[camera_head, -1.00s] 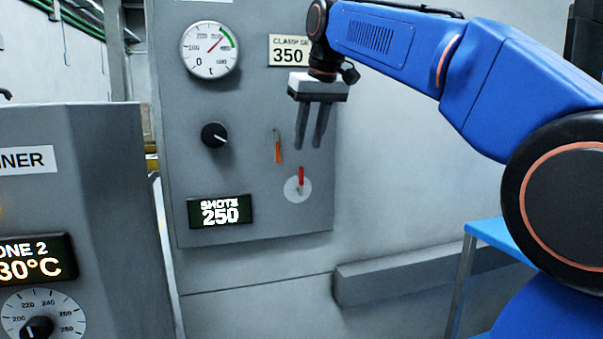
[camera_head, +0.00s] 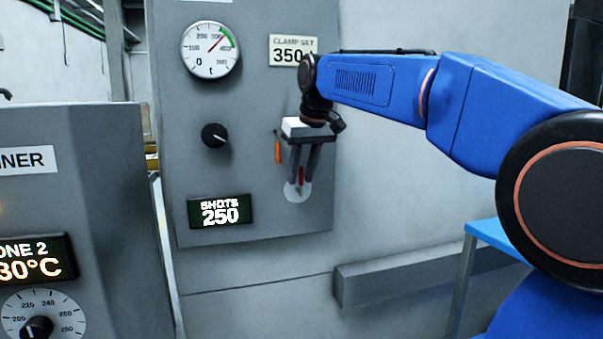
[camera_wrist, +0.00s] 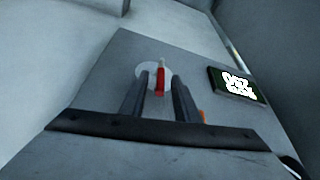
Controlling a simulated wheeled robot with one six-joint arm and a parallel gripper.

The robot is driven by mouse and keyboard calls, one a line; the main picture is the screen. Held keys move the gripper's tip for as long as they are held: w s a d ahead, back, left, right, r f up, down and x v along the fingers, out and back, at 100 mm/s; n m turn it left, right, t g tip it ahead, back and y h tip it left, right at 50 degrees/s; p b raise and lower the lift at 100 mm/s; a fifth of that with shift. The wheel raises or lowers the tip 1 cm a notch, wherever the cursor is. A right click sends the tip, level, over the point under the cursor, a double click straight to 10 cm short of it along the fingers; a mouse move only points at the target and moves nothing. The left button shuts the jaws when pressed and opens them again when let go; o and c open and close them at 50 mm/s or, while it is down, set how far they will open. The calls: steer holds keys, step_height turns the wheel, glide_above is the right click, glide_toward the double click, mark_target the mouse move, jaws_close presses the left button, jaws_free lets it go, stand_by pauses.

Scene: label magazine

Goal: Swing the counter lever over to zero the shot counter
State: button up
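The counter lever (camera_head: 301,175) is a small red handle on a round pale plate (camera_head: 292,192), low on the right of the grey panel. It stands upright. The counter display (camera_head: 220,211) to its left reads SHOTS 250. My gripper (camera_head: 303,180) points down in front of the lever, its two fingers apart. In the wrist view the red lever (camera_wrist: 160,76) shows in the gap between the open fingers (camera_wrist: 157,84), and I see no finger touching it. How far the fingertips are from the panel is hard to tell.
On the same panel are a round gauge (camera_head: 211,49), a black knob (camera_head: 214,135), a CLAMP SET plate (camera_head: 290,52) and an orange handle (camera_head: 278,153) close left of my gripper. A grey cabinet (camera_head: 90,150) stands at left. The wall right of the panel is bare.

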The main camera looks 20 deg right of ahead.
mark_target(319, 180)
jaws_close()
steer(key=shift+d, duration=0.15)
steer(key=d+y, duration=0.1)
steer(key=y, duration=0.1)
steer(key=d+f+m+y, duration=0.1)
steer(key=y, duration=0.2)
steer(key=d+y, duration=0.1)
steer(key=y, duration=0.2)
steer(key=shift+d+f+m+t, duration=0.25)
steer(key=shift+d+m+t, duration=0.05)
steer(key=shift+d+m, duration=0.1)
steer(key=shift+d+f+y, duration=0.3)
steer(key=shift+f+y, duration=0.15)
steer(key=shift+y, duration=0.65)
steer(key=shift+m, duration=0.3)
